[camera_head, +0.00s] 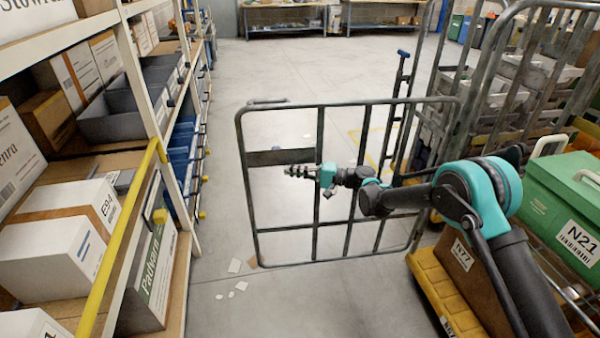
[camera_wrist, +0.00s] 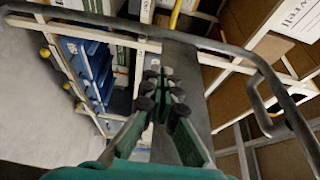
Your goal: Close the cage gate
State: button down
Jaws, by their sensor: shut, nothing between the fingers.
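The cage gate (camera_head: 350,106) is a grey barred metal frame with a solid flat plate (camera_head: 281,157) at its left side. It stands swung out across the aisle, its right side by the cage (camera_head: 455,100) and its left edge away from it. My gripper (camera_head: 290,171) reaches in from the right, its fingers pointing left in front of the bars, just below the plate. In the wrist view my closed fingers (camera_wrist: 165,92) have nothing between them. The grey plate (camera_wrist: 183,60) and a curved frame bar (camera_wrist: 262,75) lie close beyond them; I cannot tell whether they touch.
A shelf rack with boxes (camera_head: 60,235) and a yellow rail (camera_head: 115,240) lines the left side. A green crate (camera_head: 560,190) and a yellow-edged platform (camera_head: 435,295) are at right. Paper scraps (camera_head: 235,266) lie on the floor. The aisle beyond the gate is clear.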

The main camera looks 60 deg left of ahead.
jog(key=x, duration=1.3)
jog(key=shift+s+a, duration=0.3)
